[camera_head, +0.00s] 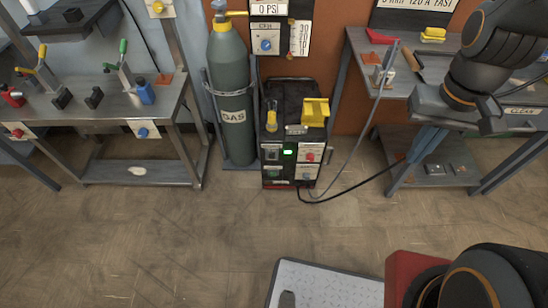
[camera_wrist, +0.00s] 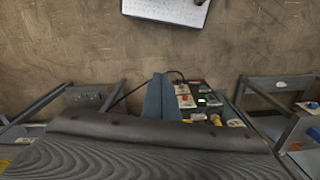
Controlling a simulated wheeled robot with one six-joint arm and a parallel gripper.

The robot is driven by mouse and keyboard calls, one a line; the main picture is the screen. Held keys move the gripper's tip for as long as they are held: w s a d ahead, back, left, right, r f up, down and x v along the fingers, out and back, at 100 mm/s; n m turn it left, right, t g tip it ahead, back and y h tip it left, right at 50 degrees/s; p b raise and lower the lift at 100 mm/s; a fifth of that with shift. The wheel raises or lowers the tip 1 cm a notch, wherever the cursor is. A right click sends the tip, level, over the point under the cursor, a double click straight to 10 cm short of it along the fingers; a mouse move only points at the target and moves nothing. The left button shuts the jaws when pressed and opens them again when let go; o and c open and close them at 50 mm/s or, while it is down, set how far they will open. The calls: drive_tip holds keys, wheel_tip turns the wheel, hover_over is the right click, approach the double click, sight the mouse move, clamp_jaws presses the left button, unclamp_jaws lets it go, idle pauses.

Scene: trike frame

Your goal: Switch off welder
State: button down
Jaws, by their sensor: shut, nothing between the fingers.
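The welder (camera_head: 290,112) is a black box on the floor below the regulator panel. My gripper (camera_head: 418,156) points down at the right, in front of the right bench and well apart from the welder. Its blue fingers are together and empty. In the wrist view my gripper (camera_wrist: 162,78) partly hides the welder (camera_wrist: 207,114), whose green light (camera_wrist: 201,100) shows right of the fingers.
A grey gas cylinder (camera_head: 231,95) stands left of the welder. A left bench (camera_head: 176,112) holds clamps; the right bench (camera_head: 362,62) holds tools. A black cable (camera_head: 345,190) runs from the welder toward the right.

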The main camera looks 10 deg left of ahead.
sight(272, 156)
drive_tip(key=w+a+f+n+t+b, duration=0.1)
drive_tip(key=w+a+f+n+b, duration=0.3)
drive_tip(key=f, duration=0.4)
drive_tip(key=w+a+f+n+t+y+b, duration=0.1)
drive_tip(key=w+a+f+n+b, duration=0.1)
drive_tip(key=w+a+f+b, duration=0.35)
drive_tip(key=w+a+f+n+t+b, duration=0.15)
drive_tip(key=w+f+n+b, duration=0.3)
drive_tip(key=f, duration=0.45)
drive_tip(key=w+a+f+n+y+b, duration=0.1)
drive_tip(key=a+f+n+b, duration=0.3)
drive_tip(key=a+f, duration=0.5)
drive_tip(key=w+a+f+n+y+b, duration=0.2)
drive_tip(key=a+f+n+y+b, duration=0.2)
drive_tip(key=a+f+b, duration=0.4)
drive_tip(key=a+f, duration=0.1)
drive_tip(key=a, duration=0.1)
drive_tip(key=shift+w+a+f+n+t, duration=0.2)
drive_tip(key=shift+a+f+n+t, duration=0.1)
drive_tip(key=shift+n+t, duration=0.05)
drive_tip(key=w+a+f+b, duration=0.4)
drive_tip(key=w+a+f, duration=0.2)
drive_tip(key=w+f, duration=0.1)
drive_tip(key=shift+w+f, duration=0.15)
drive_tip(key=shift+w, duration=0.2)
